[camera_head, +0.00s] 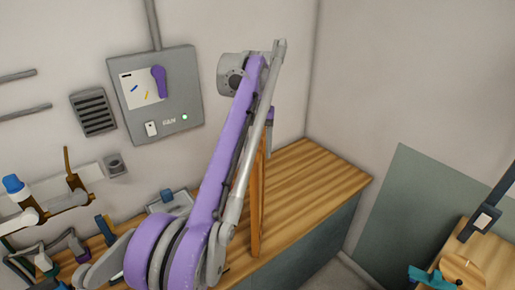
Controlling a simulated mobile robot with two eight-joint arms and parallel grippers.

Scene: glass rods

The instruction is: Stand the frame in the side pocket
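A thin upright brown wooden piece (257,205), seen nearly edge-on, stands out from behind my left arm over the bench. It may be the frame. Its lower end is at or just above the bench top; I cannot tell if it touches. My purple and grey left arm rises from the lower left across the middle. My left gripper (268,124) is mostly hidden behind the arm, near the top of the wooden piece; its fingers do not show. I cannot tell whether it grips the piece. My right gripper is not in view. I cannot make out a side pocket.
A wooden-topped bench (319,177) runs along the back wall, its right part clear. A grey wall box (188,93) hangs above it. Tools and a blue-capped bottle (14,185) crowd the left. Another wooden surface (497,258) with a teal object (430,278) is at lower right.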

